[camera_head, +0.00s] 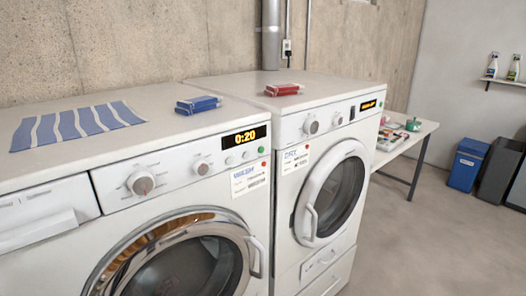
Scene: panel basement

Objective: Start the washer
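The washer (120,200) is the white front-loader at the left, with a label (250,178) that seems to read "WASH". Its round chrome-rimmed door (180,262) looks shut, with the handle (257,257) at its right side. A large dial (141,183) and a smaller knob (200,167) sit on the panel. The display (244,137) is lit and reads 0:20. A small green button (261,150) is at the panel's right end, near a small red spot (264,164). The detergent drawer (45,215) is at the far left. Neither of my grippers is in view.
A white dryer (330,130) stands right beside the washer, its door (330,190) shut. A striped cloth (75,124) and blue box (198,104) lie on the washer; a red box (284,89) is on the dryer. A table (415,140) and blue bin (466,165) stand right. Floor (430,240) is clear.

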